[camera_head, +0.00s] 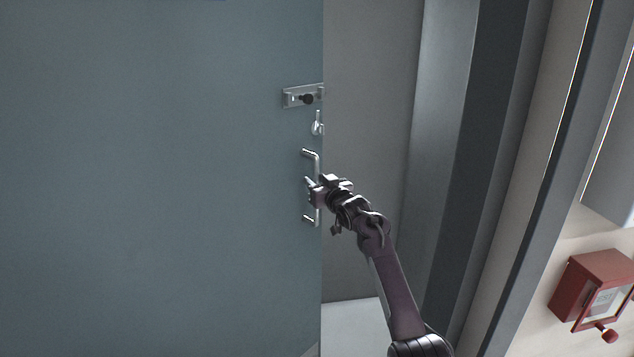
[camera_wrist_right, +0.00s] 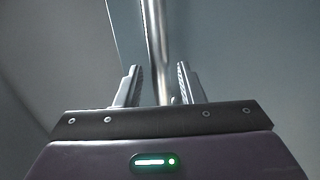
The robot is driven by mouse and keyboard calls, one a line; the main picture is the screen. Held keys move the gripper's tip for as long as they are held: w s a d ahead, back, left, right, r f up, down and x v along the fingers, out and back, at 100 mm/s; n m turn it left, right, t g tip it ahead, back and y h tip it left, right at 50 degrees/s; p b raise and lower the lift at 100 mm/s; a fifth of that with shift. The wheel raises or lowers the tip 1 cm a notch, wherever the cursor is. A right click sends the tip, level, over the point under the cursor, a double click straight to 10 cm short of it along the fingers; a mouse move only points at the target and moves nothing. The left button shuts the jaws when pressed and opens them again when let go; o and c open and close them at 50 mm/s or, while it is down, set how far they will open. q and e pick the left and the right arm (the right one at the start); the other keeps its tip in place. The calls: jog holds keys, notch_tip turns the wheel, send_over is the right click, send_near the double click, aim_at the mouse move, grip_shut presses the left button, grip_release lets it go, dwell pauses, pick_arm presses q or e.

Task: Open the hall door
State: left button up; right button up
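The hall door (camera_head: 160,180) is a large blue-grey panel filling the left half of the head view. Its right edge has a grey surface and a patch of pale floor beside it; I cannot tell for sure how far it stands from its frame. A metal pull handle (camera_head: 317,165) is upright near that edge. My right gripper (camera_head: 316,192) is at the middle of the handle. In the right wrist view, the handle bar (camera_wrist_right: 156,50) runs between the two parted fingers (camera_wrist_right: 158,85), with a small gap on each side. My left gripper is out of view.
A slide bolt with a dark knob (camera_head: 304,97) and a small metal fitting (camera_head: 317,124) are above the handle. Grey frame panels (camera_head: 440,120) rise right of the door. A red box (camera_head: 592,285) is on the pale wall at the lower right.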

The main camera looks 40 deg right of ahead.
jog(key=shift+s, duration=0.1)
jog(key=b+v, duration=0.1)
jog(key=v, duration=0.6)
jog(key=shift+s, duration=0.3)
jog(key=shift+a, duration=0.1)
dwell(0.4)
